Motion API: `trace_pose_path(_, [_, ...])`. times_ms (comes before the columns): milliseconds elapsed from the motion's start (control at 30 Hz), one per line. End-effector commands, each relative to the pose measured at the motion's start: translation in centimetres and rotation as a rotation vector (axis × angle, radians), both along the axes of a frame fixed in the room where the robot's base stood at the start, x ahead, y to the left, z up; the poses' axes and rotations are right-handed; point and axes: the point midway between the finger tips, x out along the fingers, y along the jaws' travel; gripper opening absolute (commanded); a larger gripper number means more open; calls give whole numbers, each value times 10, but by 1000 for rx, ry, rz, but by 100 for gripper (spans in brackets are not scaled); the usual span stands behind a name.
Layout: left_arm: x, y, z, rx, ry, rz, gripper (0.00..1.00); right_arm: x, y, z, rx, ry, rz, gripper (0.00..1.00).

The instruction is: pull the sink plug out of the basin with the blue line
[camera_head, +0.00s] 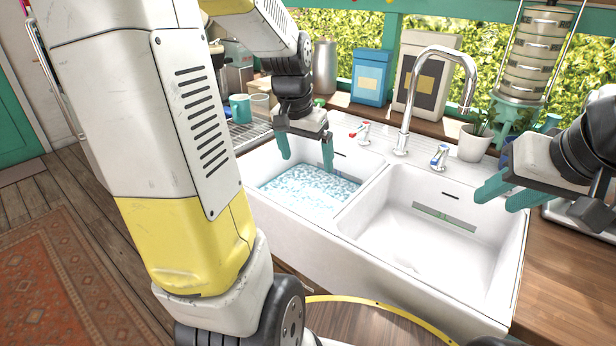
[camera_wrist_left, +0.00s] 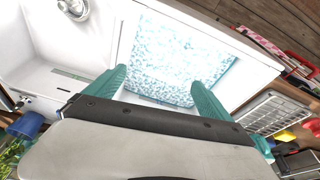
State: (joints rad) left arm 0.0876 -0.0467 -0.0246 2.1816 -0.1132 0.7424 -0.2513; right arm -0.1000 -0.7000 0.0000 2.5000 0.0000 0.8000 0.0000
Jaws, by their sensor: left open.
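The left basin (camera_head: 255,178) holds water (camera_head: 307,190) with a pale blue, broken pattern; it also shows in the left wrist view (camera_wrist_left: 175,60). I cannot see a plug; the water hides the basin floor. I cannot make out a blue line on this basin. The right basin (camera_head: 400,235) is empty, with a grey strip with a green part (camera_head: 445,217) on its back wall. My left gripper (camera_head: 307,162) is open and empty above the water, fingers pointing down; it also shows in the left wrist view (camera_wrist_left: 158,78).
A tall chrome faucet (camera_head: 406,105) stands behind the divider, with red-marked (camera_head: 362,132) and blue-marked (camera_head: 439,157) taps beside it. A plant pot (camera_head: 473,146) stands behind the right basin. A teal mug (camera_head: 240,108) and a drying rack (camera_head: 250,130) are at the left.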

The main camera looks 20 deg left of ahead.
Motion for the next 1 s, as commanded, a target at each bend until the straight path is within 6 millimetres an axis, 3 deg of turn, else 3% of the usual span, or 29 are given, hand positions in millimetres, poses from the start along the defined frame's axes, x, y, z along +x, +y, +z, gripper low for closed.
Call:
trace_pose_path(200, [42,38,-71,42,122,-57,94,0,0,0,0,0,0,36])
trace_pose_path(400, [61,67,-134,62,211,-112,94,0,0,0,0,0,0,36])
trace_pose_path(500, [65,76,-155,66,237,-129,94,0,0,0,0,0,0,36])
trace_pose_path(667, [68,82,-168,70,251,-143,94,0,0,0,0,0,0,36])
trace_pose_path(1000, [68,82,-169,69,252,-143,94,0,0,0,0,0,0,36])
